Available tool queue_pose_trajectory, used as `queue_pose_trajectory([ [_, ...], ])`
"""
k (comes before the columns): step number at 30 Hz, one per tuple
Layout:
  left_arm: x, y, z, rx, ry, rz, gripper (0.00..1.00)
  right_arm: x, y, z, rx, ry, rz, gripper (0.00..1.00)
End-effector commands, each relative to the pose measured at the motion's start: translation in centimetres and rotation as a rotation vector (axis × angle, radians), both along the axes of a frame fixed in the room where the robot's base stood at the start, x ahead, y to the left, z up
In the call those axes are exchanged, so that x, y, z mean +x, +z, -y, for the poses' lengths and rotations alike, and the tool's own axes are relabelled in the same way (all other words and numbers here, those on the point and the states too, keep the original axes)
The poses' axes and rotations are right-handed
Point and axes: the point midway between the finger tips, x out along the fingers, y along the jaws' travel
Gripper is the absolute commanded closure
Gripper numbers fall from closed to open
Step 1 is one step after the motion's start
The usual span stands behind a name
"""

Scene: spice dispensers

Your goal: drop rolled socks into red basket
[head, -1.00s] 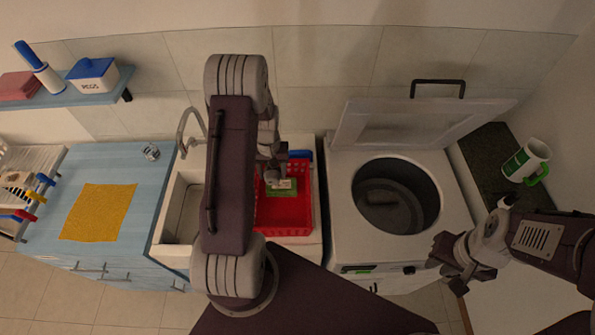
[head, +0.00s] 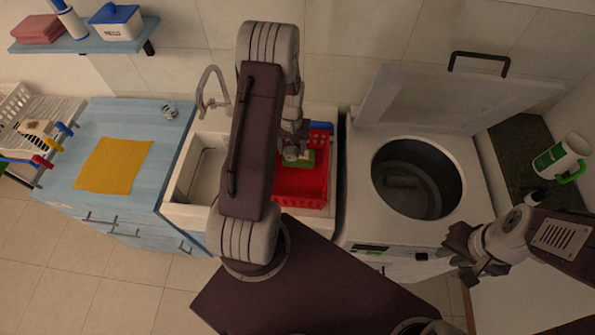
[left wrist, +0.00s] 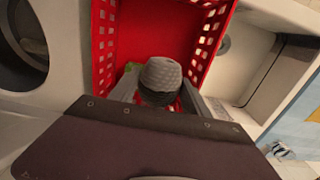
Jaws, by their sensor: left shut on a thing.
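The red basket (head: 302,188) stands between the sink and the washing machine; it also shows in the left wrist view (left wrist: 150,28). My left gripper (head: 293,152) is over the basket in the head view. It is shut on a grey ribbed roll, the rolled socks (left wrist: 161,76), with a dark lower part. The left wrist view shows the roll between the two fingers, in front of the basket floor. A green item (head: 305,158) shows by the gripper, partly hidden. My right gripper (head: 462,254) is empty, with its fingers apart, in front of the washing machine.
The open washing machine (head: 352,215) is right of the basket, its lid raised. The sink (head: 180,214) is on the left, beside a blue cabinet with a yellow cloth (head: 114,165).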

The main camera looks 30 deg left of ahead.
Motion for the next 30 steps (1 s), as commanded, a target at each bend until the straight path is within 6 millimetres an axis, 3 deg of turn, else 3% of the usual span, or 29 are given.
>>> queue_pose_trajectory([
  [3, 0.0, 0.1, 0.0, 0.000, 0.000, 0.000, 0.85, 0.0, 0.1, 0.0, 0.000, 0.000, 0.000, 0.78],
  [4, 0.0, 0.1, 0.0, 0.000, 0.000, 0.000, 0.37, 0.0, 0.1, 0.0, 0.000, 0.000, 0.000, 0.78],
  [6, 0.0, 0.1, 0.0, 0.000, 0.000, 0.000, 0.20, 0.0, 0.1, 0.0, 0.000, 0.000, 0.000, 0.78],
  [17, 0.1, 0.6, 0.0, 0.000, 0.000, 0.001, 0.20, 0.0, 0.0, 0.0, 0.000, 0.000, 0.000, 0.78],
  [27, 0.4, 7.4, 0.0, 0.002, 0.000, 0.001, 0.20, 0.0, -1.3, 0.0, 0.000, 0.000, 0.000, 0.78],
  [30, 0.4, 8.6, 0.0, 0.001, 0.000, 0.000, 0.20, 0.0, -1.4, 0.0, 0.000, 0.000, 0.000, 0.78],
])
